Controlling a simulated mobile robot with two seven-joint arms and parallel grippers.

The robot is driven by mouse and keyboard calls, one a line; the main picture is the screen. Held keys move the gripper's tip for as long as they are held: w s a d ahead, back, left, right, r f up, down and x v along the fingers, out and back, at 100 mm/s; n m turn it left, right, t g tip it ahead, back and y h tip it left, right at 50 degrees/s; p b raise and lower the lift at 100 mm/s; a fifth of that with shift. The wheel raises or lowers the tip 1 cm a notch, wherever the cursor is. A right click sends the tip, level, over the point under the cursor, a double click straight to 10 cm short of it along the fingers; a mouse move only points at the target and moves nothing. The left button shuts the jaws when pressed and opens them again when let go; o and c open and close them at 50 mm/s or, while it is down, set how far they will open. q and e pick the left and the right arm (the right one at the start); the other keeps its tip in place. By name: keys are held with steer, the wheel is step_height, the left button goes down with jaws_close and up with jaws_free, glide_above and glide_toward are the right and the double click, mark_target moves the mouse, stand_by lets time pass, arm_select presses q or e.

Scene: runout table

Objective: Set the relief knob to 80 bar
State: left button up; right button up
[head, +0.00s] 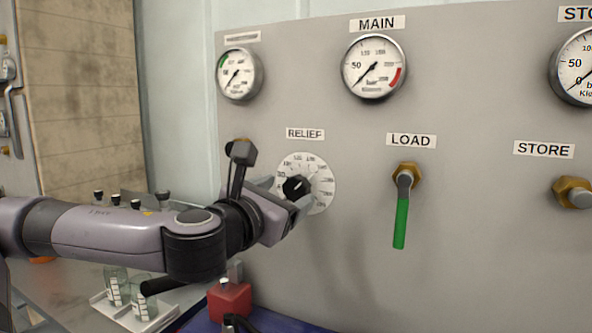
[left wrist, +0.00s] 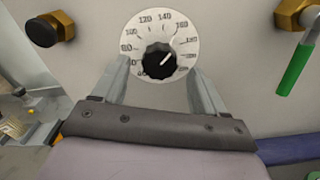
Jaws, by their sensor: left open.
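The relief knob (head: 295,187) is black and sits at the centre of a round white numbered dial (head: 322,187) under the RELIEF label (head: 305,134). In the left wrist view the knob (left wrist: 157,61) has a white pointer mark aimed to the upper right, roughly toward 160 to 180. The 80 is on the dial's left side. My left gripper (head: 284,194) is in front of the dial and open. In the left wrist view its fingers (left wrist: 160,67) stand on either side of the knob with gaps; contact does not show. My right gripper is not in view.
The LOAD lever (head: 402,205) with a green handle hangs down to the right of the dial. The STORE fitting (head: 573,192) is farther right. Gauges, including the MAIN gauge (head: 374,66), line the panel above. A red block (head: 229,302) stands below my left arm.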

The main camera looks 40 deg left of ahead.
mark_target(294, 189)
arm_select(q)
steer(key=shift+w+a+b, duration=0.15)
steer(key=shift+w+b, duration=0.1)
steer(key=shift+b, duration=0.05)
steer(key=shift+x, duration=2.15)
